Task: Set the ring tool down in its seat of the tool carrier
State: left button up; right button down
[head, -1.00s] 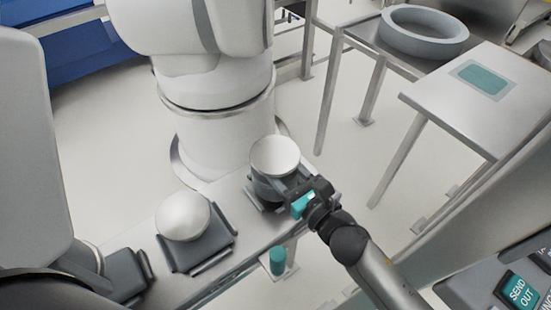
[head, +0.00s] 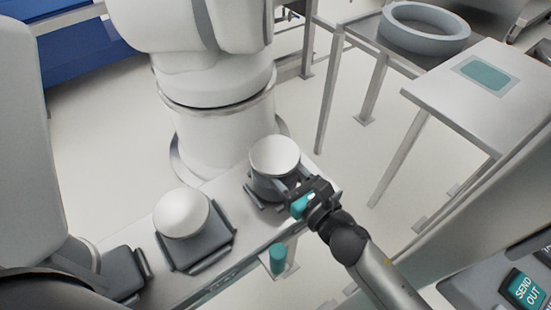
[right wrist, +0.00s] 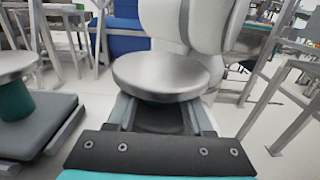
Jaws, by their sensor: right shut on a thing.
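The ring tool (head: 273,173) has a round silver top and a dark grey body. It is upright over the right-hand dark seat (head: 253,199) of the tool carrier (head: 213,192). I cannot tell whether it rests fully in that seat. My right gripper (head: 291,191) is shut on its near right side. In the right wrist view the silver top (right wrist: 160,75) is straight ahead, between and beyond the dark fingers (right wrist: 165,115). My left gripper is not in view.
Another silver-topped tool (head: 181,213) stands in the middle seat, left of the ring tool. A white robot column (head: 222,130) rises behind the carrier. A table with a teal patch (head: 484,76) and a large grey ring (head: 425,40) are at the right. A SEND OUT button (head: 525,290) is at lower right.

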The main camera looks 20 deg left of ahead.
aim_at(288, 180)
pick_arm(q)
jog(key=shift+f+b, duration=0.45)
pick_arm(e)
jog(key=shift+f, duration=0.3)
dwell(0.4)
jog(key=shift+c, duration=1)
grip_release()
jog(key=shift+f, duration=0.15)
jog(key=v, duration=0.4)
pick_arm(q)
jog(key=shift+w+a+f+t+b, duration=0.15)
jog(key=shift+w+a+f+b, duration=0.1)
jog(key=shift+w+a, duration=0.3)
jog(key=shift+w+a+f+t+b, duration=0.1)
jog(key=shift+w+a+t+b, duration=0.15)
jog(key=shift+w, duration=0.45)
pick_arm(e)
jog(key=v, duration=1.1)
